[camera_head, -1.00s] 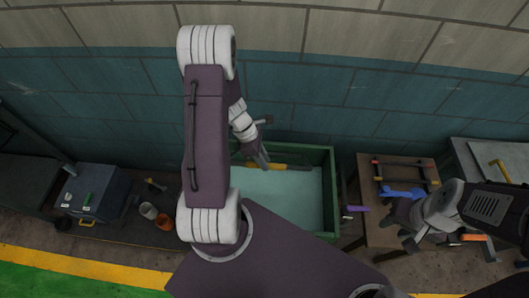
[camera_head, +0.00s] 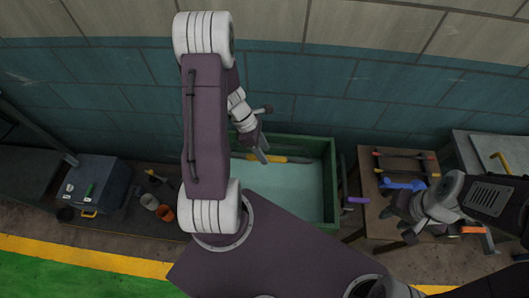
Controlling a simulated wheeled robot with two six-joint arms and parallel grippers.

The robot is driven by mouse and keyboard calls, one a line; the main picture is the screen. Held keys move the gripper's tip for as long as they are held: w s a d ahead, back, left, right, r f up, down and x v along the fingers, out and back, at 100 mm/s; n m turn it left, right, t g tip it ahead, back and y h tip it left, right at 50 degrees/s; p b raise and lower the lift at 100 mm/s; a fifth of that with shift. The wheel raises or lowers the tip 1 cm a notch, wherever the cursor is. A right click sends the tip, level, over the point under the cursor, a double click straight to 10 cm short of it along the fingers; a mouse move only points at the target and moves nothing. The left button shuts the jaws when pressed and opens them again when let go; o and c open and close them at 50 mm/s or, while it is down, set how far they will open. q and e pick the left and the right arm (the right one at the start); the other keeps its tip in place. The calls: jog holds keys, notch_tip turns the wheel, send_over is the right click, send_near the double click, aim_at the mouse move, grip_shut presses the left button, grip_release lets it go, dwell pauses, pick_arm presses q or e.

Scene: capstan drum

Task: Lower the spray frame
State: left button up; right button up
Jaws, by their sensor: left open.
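A green-rimmed tank (camera_head: 329,185) with a pale inside stands against the tiled wall. A bar with yellow and dark sections (camera_head: 290,160) lies along its back side; I cannot tell if it belongs to the spray frame, which I cannot clearly pick out. My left gripper (camera_head: 263,132) is open above the tank's back edge. Its fingers are spread, and one points down close to the bar; I cannot tell if it touches. My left arm hides the tank's left part. My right gripper (camera_head: 398,226) looks open and empty at the front of the small wooden table, right of the tank.
The wooden table (camera_head: 385,228) holds a blue tool (camera_head: 403,185) and a rack with coloured handles. A purple handle (camera_head: 357,199) shows beside the tank. A grey box (camera_head: 97,183) and small cups (camera_head: 149,201) stand at left. The yellow floor line (camera_head: 85,256) is clear.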

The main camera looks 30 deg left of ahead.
pick_arm(q)
jog(key=v, duration=0.8)
jog(key=shift+d, duration=0.1)
